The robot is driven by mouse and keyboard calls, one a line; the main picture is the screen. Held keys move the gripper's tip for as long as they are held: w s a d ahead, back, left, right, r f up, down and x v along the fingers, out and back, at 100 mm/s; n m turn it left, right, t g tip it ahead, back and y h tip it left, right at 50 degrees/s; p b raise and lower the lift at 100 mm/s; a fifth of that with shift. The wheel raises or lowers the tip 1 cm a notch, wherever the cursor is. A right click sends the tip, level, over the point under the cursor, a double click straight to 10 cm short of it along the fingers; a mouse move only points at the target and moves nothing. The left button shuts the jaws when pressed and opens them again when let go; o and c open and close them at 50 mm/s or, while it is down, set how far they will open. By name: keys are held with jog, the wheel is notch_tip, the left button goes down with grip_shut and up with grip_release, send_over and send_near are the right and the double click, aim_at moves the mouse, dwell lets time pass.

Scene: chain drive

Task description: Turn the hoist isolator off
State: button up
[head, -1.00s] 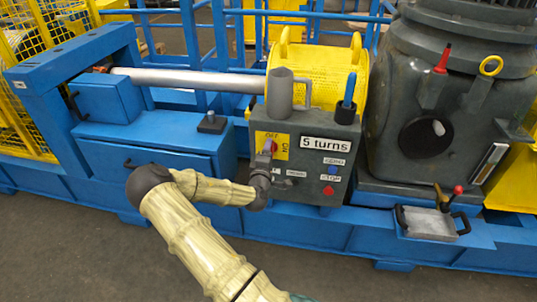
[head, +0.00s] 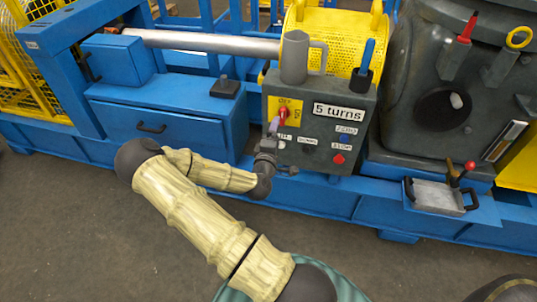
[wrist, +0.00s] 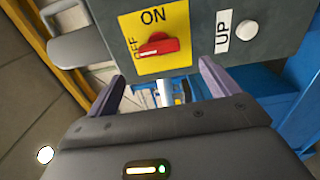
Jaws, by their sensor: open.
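The hoist isolator is a red handle (head: 284,113) on a yellow plate (head: 298,108) at the upper left of the grey control box. In the wrist view the red handle (wrist: 160,46) lies horizontally, its left end beside the word OFF; ON is printed above it. My gripper (head: 274,128) is just below and in front of the handle. In the wrist view my gripper (wrist: 161,70) is open, its purple fingers wide apart, with the handle ahead of them and nothing between them.
The box has a "5 turns" sign (head: 340,112), a blue button (head: 344,139), a red button (head: 338,159) and a white UP button (wrist: 246,29). A grey mug-like holder (head: 295,58) stands on top. Blue cabinets (head: 165,125) lie left; open floor is in front.

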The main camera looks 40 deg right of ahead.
jog(key=p+v, duration=0.2)
jog(key=v, duration=0.7)
jog(key=shift+s, duration=0.1)
